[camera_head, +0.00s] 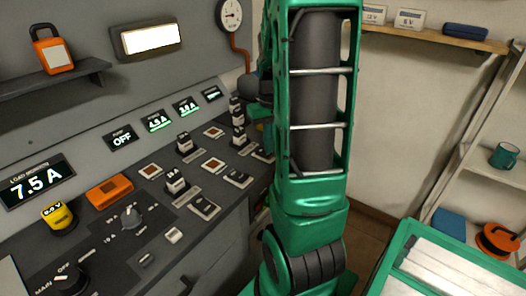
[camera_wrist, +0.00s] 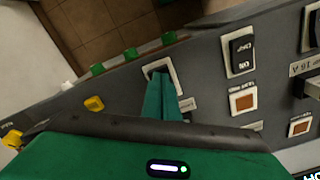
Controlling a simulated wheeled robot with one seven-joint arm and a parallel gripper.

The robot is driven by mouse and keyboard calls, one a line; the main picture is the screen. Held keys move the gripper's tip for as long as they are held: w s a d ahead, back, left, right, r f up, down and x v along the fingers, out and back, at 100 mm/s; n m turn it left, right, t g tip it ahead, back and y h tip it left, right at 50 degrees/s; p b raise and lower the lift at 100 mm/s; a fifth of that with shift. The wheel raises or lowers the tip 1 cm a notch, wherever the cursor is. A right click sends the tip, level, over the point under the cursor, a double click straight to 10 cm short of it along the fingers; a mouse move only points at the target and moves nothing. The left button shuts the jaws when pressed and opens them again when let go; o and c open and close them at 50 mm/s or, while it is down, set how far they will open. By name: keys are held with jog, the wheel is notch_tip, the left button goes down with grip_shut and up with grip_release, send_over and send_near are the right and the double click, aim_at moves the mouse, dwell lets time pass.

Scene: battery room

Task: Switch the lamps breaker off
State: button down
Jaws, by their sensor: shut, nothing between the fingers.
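My gripper (camera_wrist: 163,78) is shut and empty in the wrist view. Its green fingertips are at a dark rocker in a white frame (camera_wrist: 178,78) and cover part of it; I cannot tell whether they touch. A neighbouring dark rocker (camera_wrist: 242,52) with on/off lettering is uncovered, with an orange-brown square (camera_wrist: 243,102) beside it. In the head view several breakers, such as this one (camera_head: 175,182), stand on the sloping dark console (camera_head: 150,215). Their labels are too small for me to tell which is the lamps breaker. My arm hides the fingertips there.
Small displays read OFF (camera_head: 122,139), 4.5 A (camera_head: 158,122) and 3.0 A (camera_head: 186,106); a fourth (camera_head: 212,93) is unreadable. A larger load display (camera_head: 38,183) reads 7.5 A. Shelves (camera_head: 495,165) are at the right.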

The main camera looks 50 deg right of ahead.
notch_tip(320, 180, up, 7)
dwell(1.2)
jog(key=shift+f, duration=0.1)
jog(key=s+a+f+m, duration=0.1)
jog(key=s+a, duration=1.2)
jog(key=a, duration=0.3)
jog(key=shift+s, duration=0.4)
jog(key=shift+a, duration=0.1)
